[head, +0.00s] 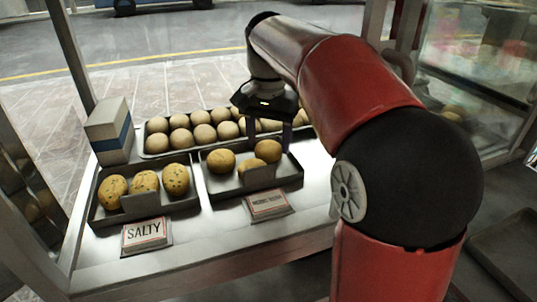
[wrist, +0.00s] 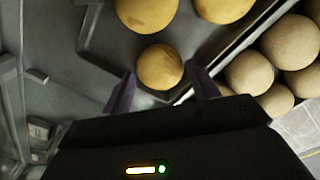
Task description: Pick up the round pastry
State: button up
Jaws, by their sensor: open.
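Three round golden pastries sit in a dark tray (head: 291,178) at the centre of the head view. The rightmost pastry (head: 268,151) is just below my gripper (head: 268,134). In the wrist view, one round pastry (wrist: 160,66) lies between and slightly beyond the tips of my open gripper (wrist: 162,72), with a finger to each side. I cannot tell whether either finger touches it. The other two pastries are at the top edge of the wrist view, partly cut off (wrist: 147,10). In the head view, a small divider card (head: 258,176) partly hides the pastries.
A tray of pale round buns (head: 203,134) lies behind, close beside my gripper. A tray of speckled pastries (head: 145,181) with a "SALTY" sign (head: 146,235) stands left. A box (head: 109,131) stands at the back left. Bare metal counter (head: 210,246) lies in front.

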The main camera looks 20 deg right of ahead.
aim_at(268, 144)
jog(key=shift+f, duration=0.7)
jog(key=c, duration=0.6)
jog(key=shift+r+p, duration=1.7)
jog(key=shift+r, duration=3.3)
jog(key=shift+c, duration=0.2)
